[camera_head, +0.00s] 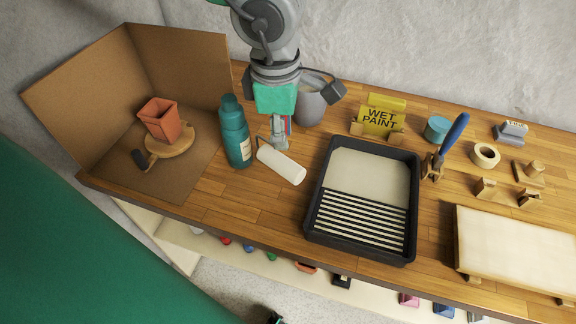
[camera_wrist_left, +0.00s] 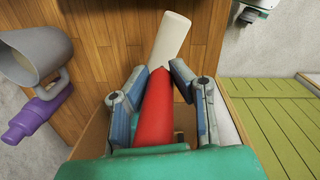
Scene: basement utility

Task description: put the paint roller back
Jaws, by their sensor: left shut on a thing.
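The paint roller has a white sleeve (camera_head: 282,165) and a red handle (camera_wrist_left: 155,112). My left gripper (camera_head: 281,143) comes down from the top of the head view over the middle of the workbench and is shut on the handle. In the left wrist view the handle lies between the two fingers (camera_wrist_left: 158,92), and the white sleeve (camera_wrist_left: 172,38) extends beyond them. The sleeve is between a teal bottle (camera_head: 235,135) and a black paint tray (camera_head: 315,195). I cannot tell whether it touches the bench. My right gripper is not in view.
A grey mug (camera_head: 311,108) stands behind the roller. A yellow wet-paint sign (camera_head: 380,119), a blue-handled tool (camera_head: 452,134) and a tape roll (camera_head: 485,155) stand right. A cardboard screen (camera_head: 90,83) surrounds a terracotta pot (camera_head: 163,121). Bare bench (camera_head: 230,200) shows left of the tray.

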